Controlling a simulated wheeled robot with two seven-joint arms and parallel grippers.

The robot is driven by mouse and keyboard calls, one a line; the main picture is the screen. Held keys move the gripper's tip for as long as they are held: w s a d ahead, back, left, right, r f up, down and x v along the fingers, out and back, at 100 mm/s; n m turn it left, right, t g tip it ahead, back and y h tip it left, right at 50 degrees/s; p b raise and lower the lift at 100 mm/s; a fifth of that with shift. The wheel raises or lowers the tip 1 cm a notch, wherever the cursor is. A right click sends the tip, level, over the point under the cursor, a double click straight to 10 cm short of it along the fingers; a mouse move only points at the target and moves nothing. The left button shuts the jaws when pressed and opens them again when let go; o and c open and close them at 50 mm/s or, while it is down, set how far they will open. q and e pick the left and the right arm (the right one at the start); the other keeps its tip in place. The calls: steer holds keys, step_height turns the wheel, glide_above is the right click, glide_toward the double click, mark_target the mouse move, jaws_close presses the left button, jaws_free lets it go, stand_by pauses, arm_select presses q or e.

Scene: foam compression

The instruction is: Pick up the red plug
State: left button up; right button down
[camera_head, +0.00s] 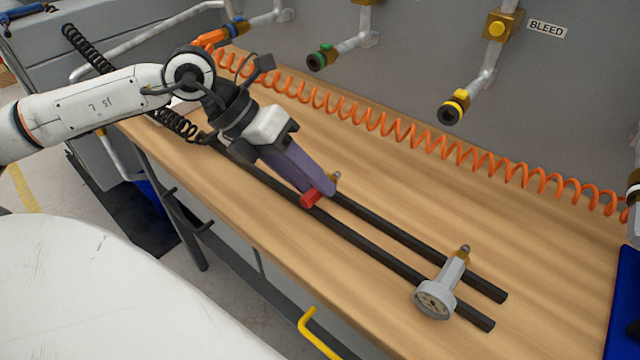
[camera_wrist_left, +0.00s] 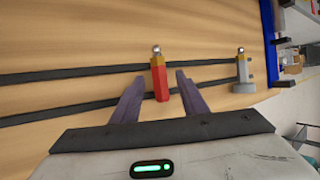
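The red plug (camera_head: 311,198) lies across the two black rails on the wooden bench, its brass tip pointing to the back. In the left wrist view the red plug (camera_wrist_left: 160,82) sits between the two purple fingers of my left gripper (camera_wrist_left: 158,88), with a gap on each side. In the head view the left gripper (camera_head: 318,190) reaches down over the plug and hides part of it. The left gripper is open. My right gripper is not in view.
A pressure gauge (camera_head: 435,298) with a brass fitting lies on the rails to the right. An orange coiled hose (camera_head: 400,128) runs along the back. Pipe outlets (camera_head: 452,108) jut from the grey wall. A blue bin (camera_head: 622,310) stands at the right.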

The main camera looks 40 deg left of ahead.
arm_select(q)
steer(key=shift+f, duration=0.1)
jaws_close()
stand_by(0.3)
